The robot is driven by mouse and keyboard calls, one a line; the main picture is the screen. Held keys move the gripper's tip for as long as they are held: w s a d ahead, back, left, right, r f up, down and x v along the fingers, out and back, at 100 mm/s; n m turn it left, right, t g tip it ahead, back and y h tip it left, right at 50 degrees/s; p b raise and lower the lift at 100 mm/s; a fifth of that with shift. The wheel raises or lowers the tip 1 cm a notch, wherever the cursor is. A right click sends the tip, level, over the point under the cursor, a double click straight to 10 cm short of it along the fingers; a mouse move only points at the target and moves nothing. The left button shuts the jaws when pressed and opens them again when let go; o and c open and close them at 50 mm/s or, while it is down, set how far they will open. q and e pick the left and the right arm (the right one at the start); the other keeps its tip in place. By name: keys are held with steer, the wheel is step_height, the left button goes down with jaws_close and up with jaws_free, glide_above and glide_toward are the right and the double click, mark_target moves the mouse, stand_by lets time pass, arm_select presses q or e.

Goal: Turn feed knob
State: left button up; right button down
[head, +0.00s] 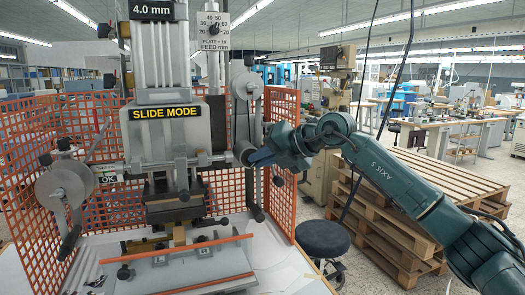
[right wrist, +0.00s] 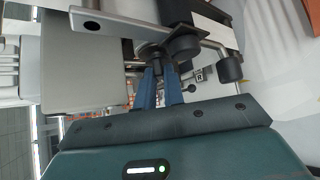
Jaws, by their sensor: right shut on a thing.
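The feed knob (head: 243,151) is a dark round knob on the right side of the grey stamping press head (head: 198,128). My right gripper (head: 256,157) reaches it from the right, with its blue fingers shut on it. In the right wrist view the same dark knob (right wrist: 151,54) sits at the tips of the two blue fingers (right wrist: 160,76); the fingers partly cover it. A white dial marked FEED mm (head: 213,30) is above, its pointer too small to read surely. A plate reads 4.0 mm (head: 152,10). My left gripper is not in view.
Orange mesh guards (head: 281,125) stand on both sides of the press. Foil reels (head: 66,182) hang at left and right. A plate fixture (head: 185,268) lies in front.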

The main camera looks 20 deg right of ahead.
steer(key=shift+r+n+h, duration=0.1)
steer(key=shift+n+h, duration=0.2)
steer(key=shift+h, duration=0.2)
stand_by(0.3)
steer(key=c, duration=1.5)
jaws_free()
arm_select(q)
steer(key=b, duration=0.3)
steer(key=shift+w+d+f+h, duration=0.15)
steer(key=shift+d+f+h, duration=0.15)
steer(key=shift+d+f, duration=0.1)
arm_select(e)
steer(key=v, duration=1.3)
steer(key=shift+a+r, duration=0.15)
steer(key=shift+r, duration=0.1)
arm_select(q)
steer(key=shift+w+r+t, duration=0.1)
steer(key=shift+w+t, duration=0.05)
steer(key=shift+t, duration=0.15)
